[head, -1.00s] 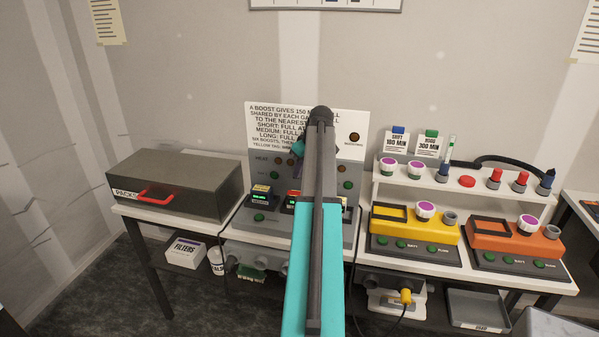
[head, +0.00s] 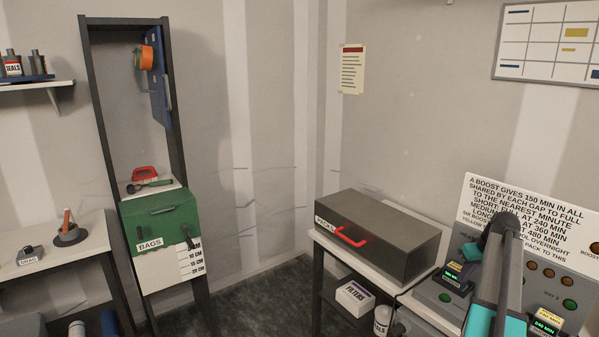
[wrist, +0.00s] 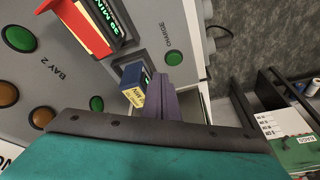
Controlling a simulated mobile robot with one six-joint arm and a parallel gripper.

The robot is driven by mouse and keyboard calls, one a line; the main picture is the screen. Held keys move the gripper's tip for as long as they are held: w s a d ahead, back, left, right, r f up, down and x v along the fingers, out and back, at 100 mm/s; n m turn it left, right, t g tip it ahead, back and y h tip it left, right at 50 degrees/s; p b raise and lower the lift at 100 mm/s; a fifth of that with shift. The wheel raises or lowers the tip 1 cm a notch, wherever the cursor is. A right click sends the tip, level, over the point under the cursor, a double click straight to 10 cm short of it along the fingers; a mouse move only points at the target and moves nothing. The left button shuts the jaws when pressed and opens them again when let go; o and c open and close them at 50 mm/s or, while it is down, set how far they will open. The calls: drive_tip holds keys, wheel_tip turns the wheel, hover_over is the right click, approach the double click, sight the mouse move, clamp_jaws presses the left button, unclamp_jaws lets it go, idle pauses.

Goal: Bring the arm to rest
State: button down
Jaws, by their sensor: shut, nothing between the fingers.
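My arm (head: 491,290), teal and dark grey, reaches up in front of the charging panel (head: 581,285) at the lower right of the head view. It hides part of the panel, and my gripper's fingers do not show there. In the wrist view my gripper (wrist: 166,92) shows as narrow purple-grey fingers, closed together and empty. A pack with a yellow label (wrist: 133,97) sits close beside the fingers; I cannot tell whether they touch. A red pack (wrist: 78,25) with a lit display sits farther up and left.
A dark grey case (head: 383,240) with a red handle stands left of the panel. A FILTERS box (head: 355,297) and a white tub (head: 382,320) are below. A green BAGS box (head: 160,222) sits in a tall frame at left. Open floor lies between.

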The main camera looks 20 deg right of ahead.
drive_tip(key=w+a+f+g, duration=0.1)
drive_tip(key=w+a+f, duration=0.3)
drive_tip(key=a, duration=0.6)
drive_tip(key=w+a+f, duration=0.2)
drive_tip(key=a+f, duration=0.5)
drive_tip(key=a, duration=0.4)
drive_tip(key=w+a+f+g, duration=0.1)
drive_tip(key=w+a+f, duration=0.3)
drive_tip(key=a, duration=0.6)
drive_tip(key=s+a+f+n+g, duration=0.1)
drive_tip(key=s+a+f, duration=0.25)
drive_tip(key=a, duration=0.55)
drive_tip(key=s+a+f, duration=0.3)
drive_tip(key=a+f, duration=0.1)
drive_tip(key=a, duration=0.4)
drive_tip(key=s+a+f+n+g, duration=0.1)
drive_tip(key=s+a+f, duration=0.25)
drive_tip(key=a, duration=0.55)
drive_tip(key=s+a+f+g+b, duration=0.2)
drive_tip(key=s+f+g+b, duration=0.3)
drive_tip(key=s+f, duration=2)
drive_tip(key=shift+s+g, duration=0.4)
drive_tip(key=shift+s, duration=0.55)
drive_tip(key=shift+r, duration=0.1)
